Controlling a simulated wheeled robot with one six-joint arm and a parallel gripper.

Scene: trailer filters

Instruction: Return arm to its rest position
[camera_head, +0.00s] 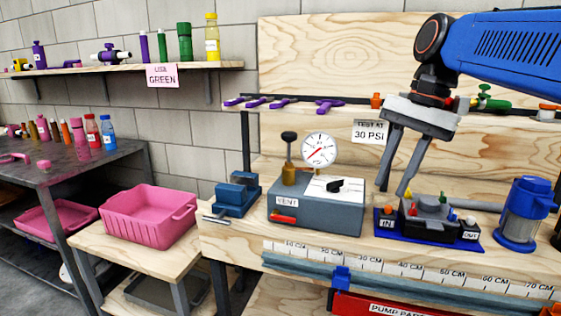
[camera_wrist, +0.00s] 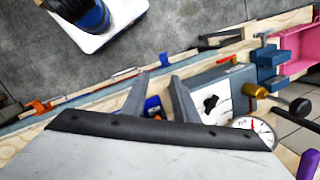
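My gripper (camera_head: 393,191) hangs from my blue arm at the upper right in the head view, fingers pointing down. Its fingertips are just above and left of a dark pump block on a blue base (camera_head: 400,238). In the wrist view my gripper (camera_wrist: 160,79) shows two grey fingers spread apart with nothing held between them. Part of a blue item (camera_wrist: 152,106) shows beyond the gap. Whether the fingertips touch the block cannot be told.
Left of my gripper stands a grey test box (camera_head: 317,210) with a gauge (camera_head: 319,150). A blue vise (camera_head: 236,194) and pink bin (camera_head: 150,216) are farther left. A clear blue-capped canister (camera_head: 524,214) stands to the right. The wall board (camera_head: 330,60) is behind.

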